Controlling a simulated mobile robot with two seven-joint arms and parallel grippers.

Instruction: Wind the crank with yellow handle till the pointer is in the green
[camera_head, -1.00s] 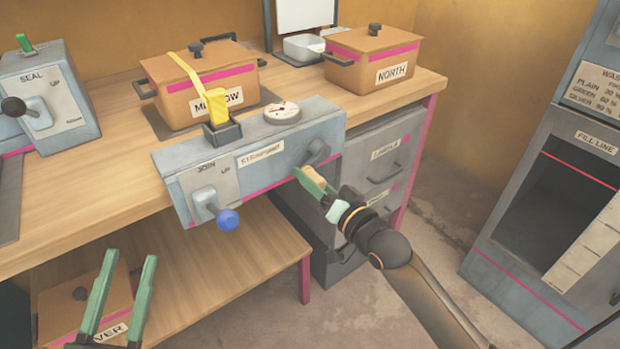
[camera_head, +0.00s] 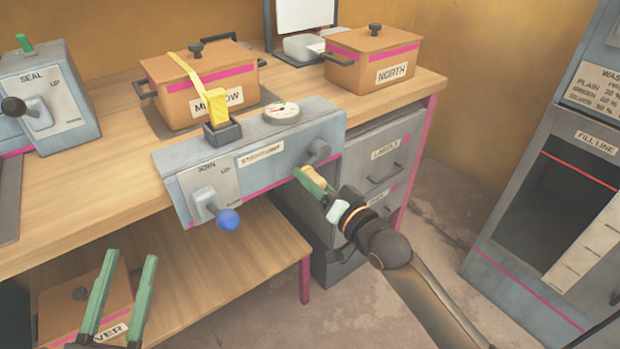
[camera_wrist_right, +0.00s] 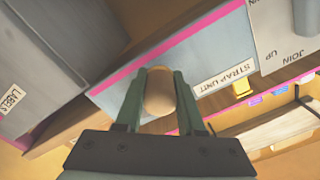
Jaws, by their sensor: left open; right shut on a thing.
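The grey strapping unit (camera_head: 262,178) sits at the bench's front edge, with a round dial (camera_head: 281,112) on top. The dial's pointer and coloured zones are too small to read. A crank (camera_head: 318,152) is on the unit's front at the right. My right gripper (camera_head: 312,180) is shut on its handle, which looks tan-yellow in the right wrist view (camera_wrist_right: 160,95), one green finger on each side. My left gripper (camera_head: 125,275) is open and empty at the lower left, above the lower shelf.
A blue-knobbed JOIN lever (camera_head: 228,219) is left of the crank. A yellow strap (camera_head: 208,93) runs over a brown pot (camera_head: 178,95) behind the unit. The NORTH pot (camera_head: 370,62) stands at the back right. Grey drawers (camera_head: 375,175) are beside my right gripper.

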